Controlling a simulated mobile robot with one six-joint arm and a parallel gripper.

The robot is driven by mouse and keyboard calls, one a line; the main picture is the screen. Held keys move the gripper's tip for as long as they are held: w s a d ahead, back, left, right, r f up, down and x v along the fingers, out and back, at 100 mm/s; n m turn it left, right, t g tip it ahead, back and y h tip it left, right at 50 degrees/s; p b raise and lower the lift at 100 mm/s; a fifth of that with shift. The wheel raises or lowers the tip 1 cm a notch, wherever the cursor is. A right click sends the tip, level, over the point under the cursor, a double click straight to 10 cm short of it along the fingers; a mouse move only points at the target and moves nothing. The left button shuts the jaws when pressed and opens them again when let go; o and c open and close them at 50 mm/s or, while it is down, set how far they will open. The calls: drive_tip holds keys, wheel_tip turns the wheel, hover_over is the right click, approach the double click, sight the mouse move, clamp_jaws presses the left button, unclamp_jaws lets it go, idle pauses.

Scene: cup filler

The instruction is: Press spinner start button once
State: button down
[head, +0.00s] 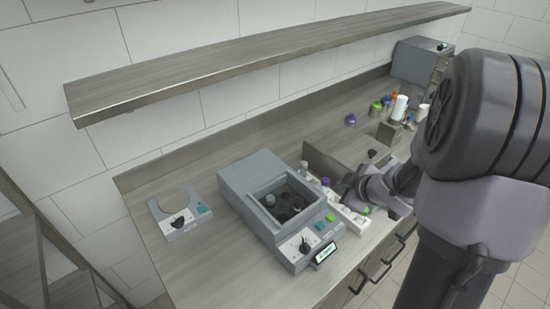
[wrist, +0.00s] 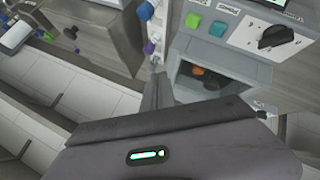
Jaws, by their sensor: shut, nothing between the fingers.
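The spinner (head: 240,185) is a grey box on the counter with an open well holding a few vials. Its front panel has a black knob (head: 304,246), a teal button (head: 320,226) and a green button (head: 331,217). The wrist view also shows the green button (wrist: 193,20), the teal button (wrist: 218,29) and the knob (wrist: 275,37). The small labels cannot be read surely, so I cannot tell which button is start. My gripper (head: 348,186) is right of the spinner, apart from the buttons. Its fingers (wrist: 157,82) are shut and empty.
A rack (head: 352,217) with coloured caps stands right of the spinner, close to my gripper. A small device (head: 182,226) with a round plate stands at left. A shelf (head: 250,50) overhangs the counter. Bare counter (head: 205,265) lies in front of the small device.

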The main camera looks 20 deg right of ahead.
sight(333, 219)
drive_tip(key=shift+s+a+f+n+y, duration=0.1)
drive_tip(key=shift+a+f+n+y, duration=0.25)
drive_tip(key=shift+f, duration=0.25)
drive_tip(key=shift+d, duration=0.1)
wheel_tip(333, 219, down, 9)
drive_tip(key=b, duration=0.8)
drive_tip(key=shift+b, duration=0.3)
idle(1.1)
drive_tip(key=shift+f, duration=0.3)
drive_tip(key=shift+f+b, duration=0.5)
drive_tip(key=shift+b, duration=0.1)
idle(0.5)
drive_tip(key=shift+r+p, duration=0.95)
drive_tip(key=shift+p, duration=0.05)
